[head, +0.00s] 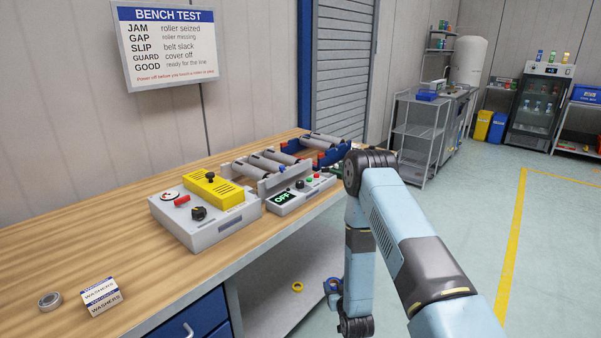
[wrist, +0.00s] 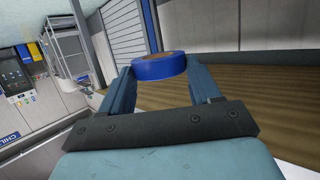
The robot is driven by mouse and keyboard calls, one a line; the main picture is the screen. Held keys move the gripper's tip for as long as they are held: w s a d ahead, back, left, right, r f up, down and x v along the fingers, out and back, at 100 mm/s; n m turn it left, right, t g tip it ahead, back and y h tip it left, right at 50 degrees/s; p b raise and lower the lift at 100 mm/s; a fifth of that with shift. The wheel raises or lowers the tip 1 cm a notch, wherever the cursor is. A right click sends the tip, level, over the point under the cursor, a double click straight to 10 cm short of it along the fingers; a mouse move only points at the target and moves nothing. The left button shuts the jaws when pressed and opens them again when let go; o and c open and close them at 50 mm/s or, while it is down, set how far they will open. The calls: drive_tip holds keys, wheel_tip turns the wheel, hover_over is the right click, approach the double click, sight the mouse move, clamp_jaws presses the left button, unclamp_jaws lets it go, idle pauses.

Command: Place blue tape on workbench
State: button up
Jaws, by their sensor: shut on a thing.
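The blue tape (wrist: 160,68) is a roll with a tan core, seen in the wrist view. My gripper (wrist: 157,77) is shut on it, with a finger at each side of the roll. The workbench (head: 85,240) has a wood top and shows on the left in the head view. Its wood surface also shows beyond the tape in the wrist view (wrist: 240,88). In the head view my arm comes down at the bench's right front side, and my gripper is not clearly visible there.
A grey control box with a yellow cover (head: 214,188) and a roller unit (head: 275,165) occupy the back of the bench. A washers box (head: 101,297) and a grey ring (head: 49,301) lie at front left. Bare wood lies between. A yellow roll (head: 297,287) is on the lower shelf.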

drive_tip(key=s+d+r+m+h, duration=0.1)
drive_tip(key=d+r+m+h, duration=0.1)
drive_tip(key=d+r, duration=0.9)
drive_tip(key=shift+s+r+h, duration=0.15)
drive_tip(key=shift+r+h, duration=0.15)
drive_tip(key=shift+r, duration=0.6)
